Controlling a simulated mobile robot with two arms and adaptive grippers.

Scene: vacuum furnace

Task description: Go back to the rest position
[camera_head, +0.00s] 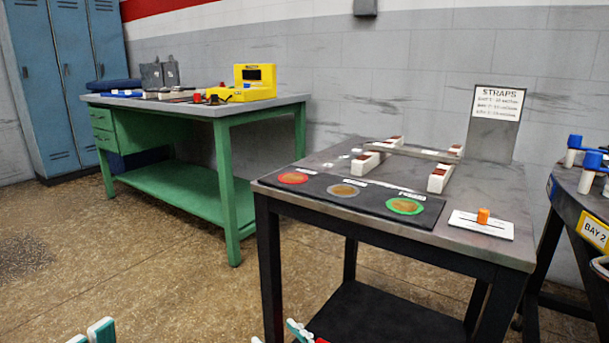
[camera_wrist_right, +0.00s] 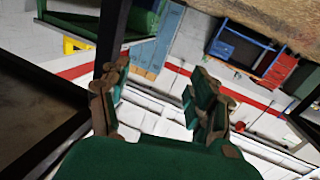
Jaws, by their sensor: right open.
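My right gripper (camera_head: 282,336) also just enters the bottom edge, below the front of the grey-topped table (camera_head: 490,248). In the right wrist view the right gripper (camera_wrist_right: 157,92) has its two fingers spread wide, with nothing between them.
A black mat (camera_head: 316,187) with coloured discs, white blocks and an orange piece (camera_head: 483,215) on a white plate are on the table. A green workbench (camera_head: 185,195) stands left, a BAY 2 table (camera_head: 575,200) right. The floor between workbench and table is clear.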

